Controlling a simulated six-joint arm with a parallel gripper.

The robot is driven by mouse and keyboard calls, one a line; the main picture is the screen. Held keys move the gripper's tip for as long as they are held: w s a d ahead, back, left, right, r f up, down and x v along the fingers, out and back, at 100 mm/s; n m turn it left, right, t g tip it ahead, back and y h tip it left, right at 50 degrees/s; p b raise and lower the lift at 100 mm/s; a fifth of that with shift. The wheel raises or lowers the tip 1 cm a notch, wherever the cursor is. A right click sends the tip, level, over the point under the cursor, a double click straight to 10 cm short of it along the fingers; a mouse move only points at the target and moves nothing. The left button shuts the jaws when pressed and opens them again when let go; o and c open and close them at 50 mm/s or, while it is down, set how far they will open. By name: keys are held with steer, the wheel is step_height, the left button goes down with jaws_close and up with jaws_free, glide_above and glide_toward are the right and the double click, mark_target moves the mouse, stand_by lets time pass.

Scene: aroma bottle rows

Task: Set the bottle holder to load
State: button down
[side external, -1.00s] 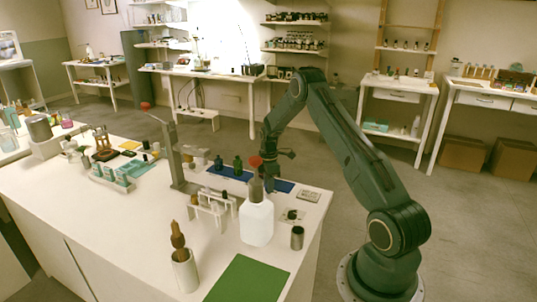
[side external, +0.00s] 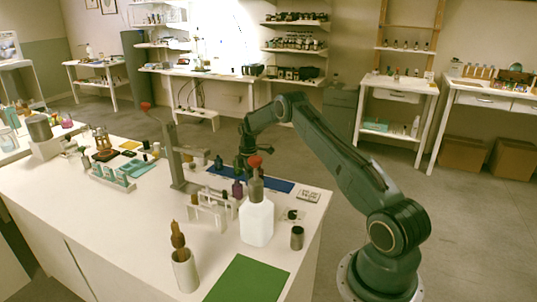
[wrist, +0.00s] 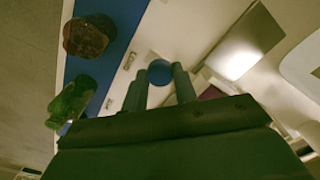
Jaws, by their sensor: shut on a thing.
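A white frame with small bottles (side external: 208,212), which looks like the bottle holder, stands on the white table beside a grey metal post. My gripper (side external: 243,168) is low behind and just right of it, over the table near the blue mat. In the wrist view my gripper's two fingers (wrist: 160,84) stand either side of a round blue thing (wrist: 158,69), a cap or knob, and are shut on it. A dark purple bottle (side external: 237,189) shows just below my gripper in the side view. The holder's setting cannot be read.
A brown-topped bottle (wrist: 88,36) and a green bottle (wrist: 72,100) stand by the blue mat (wrist: 122,22). A green mat (side external: 245,280) lies bare at the front.

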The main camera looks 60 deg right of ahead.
steer(key=shift+w+d, duration=0.1)
steer(key=shift+w, duration=1.3)
steer(key=c, duration=1.1)
jaws_free()
steer(key=shift+r, duration=0.1)
step_height(320, 180, up, 14)
steer(key=shift+f, duration=0.15)
